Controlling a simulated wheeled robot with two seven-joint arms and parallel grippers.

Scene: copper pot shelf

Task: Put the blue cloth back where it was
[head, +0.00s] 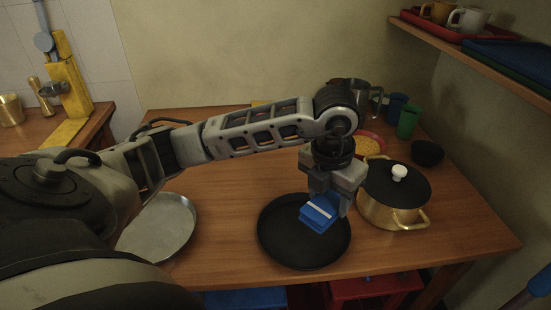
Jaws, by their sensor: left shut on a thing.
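My left gripper (331,196) points down over the table, to the left of the brass pot. It is shut on the blue cloth (318,214), which looks folded and has a white stripe. The cloth shows over the round black tray (289,248); I cannot tell whether it touches the tray. The gripper's fingers hide part of the cloth. My right gripper is not in view.
A brass pot (384,215) with a black lid and white knob stands close to the right of the gripper. Behind are a green cup (408,122), a blue cup (396,106) and a dark bowl (427,153). A grey metal plate (168,226) lies left. Bare table (225,195) lies between plate and tray.

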